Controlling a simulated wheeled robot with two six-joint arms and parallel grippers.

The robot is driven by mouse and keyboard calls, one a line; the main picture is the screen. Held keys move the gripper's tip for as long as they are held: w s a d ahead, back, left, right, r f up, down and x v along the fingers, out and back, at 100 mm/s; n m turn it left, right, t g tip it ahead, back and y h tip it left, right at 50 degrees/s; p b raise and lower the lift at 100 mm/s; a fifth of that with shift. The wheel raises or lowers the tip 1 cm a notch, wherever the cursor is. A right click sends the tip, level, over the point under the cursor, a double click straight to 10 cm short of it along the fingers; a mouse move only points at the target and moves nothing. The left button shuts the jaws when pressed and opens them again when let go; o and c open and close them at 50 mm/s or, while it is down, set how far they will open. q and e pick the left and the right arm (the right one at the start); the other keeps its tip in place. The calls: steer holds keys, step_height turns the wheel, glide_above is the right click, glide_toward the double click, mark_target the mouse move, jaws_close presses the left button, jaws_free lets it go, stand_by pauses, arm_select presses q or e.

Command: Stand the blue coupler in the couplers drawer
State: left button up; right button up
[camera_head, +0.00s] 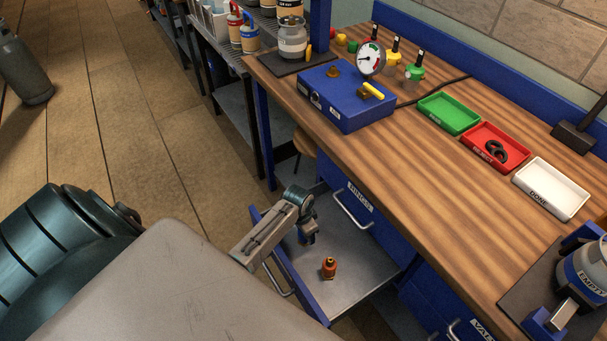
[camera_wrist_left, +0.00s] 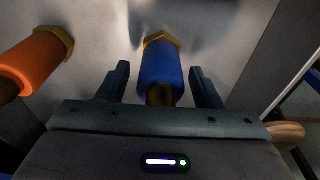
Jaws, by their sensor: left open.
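The blue coupler (camera_wrist_left: 160,68) shows in the left wrist view, with a brass nut at its far end against the grey drawer floor. It appears upright, between the two fingers of my left gripper (camera_wrist_left: 160,78), with a gap visible on each side. In the head view my left gripper (camera_head: 306,238) is low inside the open drawer (camera_head: 365,268) and mostly hides the blue coupler. The gripper is open. An orange coupler (camera_head: 329,268) stands in the same drawer, nearer its front; it also shows at the left of the left wrist view (camera_wrist_left: 32,60). My right gripper is out of view.
The drawer's blue front panel (camera_head: 292,272) lies beside my forearm. The wooden bench top (camera_head: 400,150) overhangs behind it, with a blue box (camera_head: 345,105), green (camera_head: 449,113), red (camera_head: 493,146) and white (camera_head: 549,188) trays. The drawer floor right of the orange coupler is bare.

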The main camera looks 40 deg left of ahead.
arm_select(q)
steer(key=r, duration=0.7)
steer(key=s+r, duration=0.1)
steer(key=r, duration=0.3)
steer(key=shift+a+r, duration=0.15)
steer(key=shift+a, duration=0.1)
steer(key=shift+s+r, duration=0.1)
steer(key=shift+r, duration=0.1)
steer(key=shift+s, duration=0.1)
